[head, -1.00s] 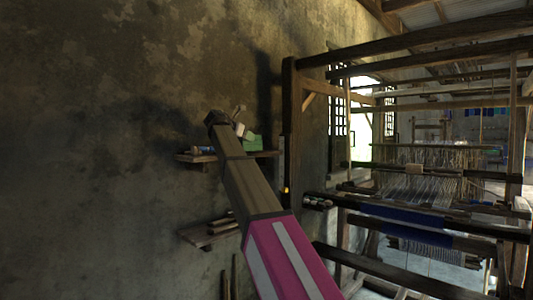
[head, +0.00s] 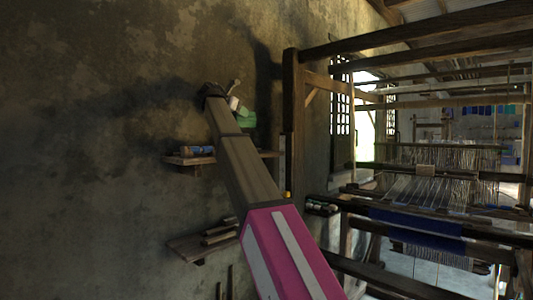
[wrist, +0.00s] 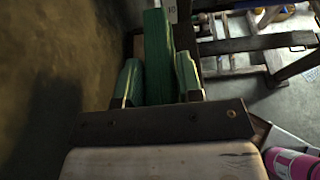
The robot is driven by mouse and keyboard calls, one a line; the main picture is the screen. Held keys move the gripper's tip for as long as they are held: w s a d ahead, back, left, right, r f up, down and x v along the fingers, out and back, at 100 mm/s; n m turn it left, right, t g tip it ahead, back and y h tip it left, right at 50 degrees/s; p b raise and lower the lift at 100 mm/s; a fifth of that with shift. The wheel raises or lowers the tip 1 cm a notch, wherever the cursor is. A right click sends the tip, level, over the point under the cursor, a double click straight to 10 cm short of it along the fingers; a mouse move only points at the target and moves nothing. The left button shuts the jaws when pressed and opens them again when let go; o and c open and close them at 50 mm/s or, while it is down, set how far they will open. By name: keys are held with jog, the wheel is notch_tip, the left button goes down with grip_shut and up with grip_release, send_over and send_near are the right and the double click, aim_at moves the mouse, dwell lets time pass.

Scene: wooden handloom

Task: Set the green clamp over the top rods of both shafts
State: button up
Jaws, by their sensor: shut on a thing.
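The green clamp (head: 246,118) is in my gripper (wrist: 158,75), above the upper wall shelf and clear of it in the head view. In the wrist view the clamp (wrist: 157,50) is a long green piece between the two fingers, which are shut on it. My arm partly hides the gripper in the head view. The shafts (head: 440,156), with pale hanging heddles, are inside the loom to the right, well away from my gripper. Their top rods are too small to tell apart.
The upper shelf (head: 180,160) holds small blue items (head: 198,150). A lower shelf (head: 190,250) carries wooden pieces. The loom's thick corner post (head: 291,130) and top beams (head: 430,35) stand between my gripper and the shafts. The wall is close on the left.

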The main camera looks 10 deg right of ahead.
jog(key=shift+w+d+f, duration=0.75)
jog(key=shift+d+f, duration=1)
jog(key=shift+d, duration=0.05)
jog(key=shift+w+d+f, duration=0.75)
jog(key=shift+d+f, duration=1)
jog(key=shift+f, duration=0.05)
jog(key=shift+w+d+f, duration=0.75)
jog(key=shift+d+f, duration=1)
jog(key=shift+d, duration=0.05)
jog(key=shift+f, duration=0.2)
jog(key=o, duration=0.9)
jog(key=shift+o, duration=0.2)
jog(key=v, duration=1)
jog(key=shift+s+a, duration=0.3)
jog(key=shift+s, duration=0.1)
